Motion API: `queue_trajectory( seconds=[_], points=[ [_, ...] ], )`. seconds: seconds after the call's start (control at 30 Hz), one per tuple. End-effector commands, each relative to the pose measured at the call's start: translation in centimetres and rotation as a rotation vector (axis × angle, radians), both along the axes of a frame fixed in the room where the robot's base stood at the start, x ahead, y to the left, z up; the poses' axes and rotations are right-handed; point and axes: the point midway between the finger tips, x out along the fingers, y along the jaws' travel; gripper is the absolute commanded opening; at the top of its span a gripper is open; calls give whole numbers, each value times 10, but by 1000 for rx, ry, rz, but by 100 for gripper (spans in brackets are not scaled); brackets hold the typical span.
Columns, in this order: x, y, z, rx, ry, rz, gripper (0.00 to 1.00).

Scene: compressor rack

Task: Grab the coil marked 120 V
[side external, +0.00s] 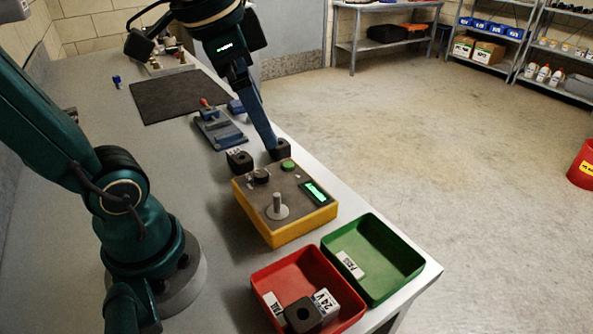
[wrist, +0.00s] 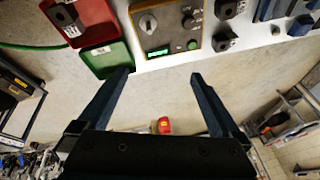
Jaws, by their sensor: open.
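Two dark block-shaped coils stand on the bench at the far end of the yellow tester. One coil (side external: 281,150) is near the bench edge and also shows in the wrist view (wrist: 222,43). The other coil (side external: 239,161) is farther in and shows in the wrist view (wrist: 228,9). Their white labels are too small to read. A third coil marked 24 V (side external: 303,314) lies in the red tray (side external: 342,291). My gripper (wrist: 160,75) is open, with nothing between its fingers. In the side view a finger reaches down beside the edge-side coil; contact cannot be told.
The yellow tester (side external: 257,205) with a knob, post and lit display stands beside the coils. A green tray (side external: 402,245) is at the bench's near corner. A blue fixture (side external: 219,130) and dark mat (side external: 178,97) lie behind.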

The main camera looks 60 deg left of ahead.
Motion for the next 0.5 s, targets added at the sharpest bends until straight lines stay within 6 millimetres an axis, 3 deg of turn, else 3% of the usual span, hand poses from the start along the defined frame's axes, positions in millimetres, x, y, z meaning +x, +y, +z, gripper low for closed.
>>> queue_trajectory(
  seconds=[0.1,0.23,0.37,0.43,0.5],
  points=[
    [-22,-22,-20,-43,-67,16,100],
    [-36,-32,-43,-99,-112,83,100],
    [-41,-33,-62,-148,-121,189,100],
    [-37,-33,-64,-169,-138,235,88],
    [-35,-33,-62,-181,-150,257,88]
  ],
)
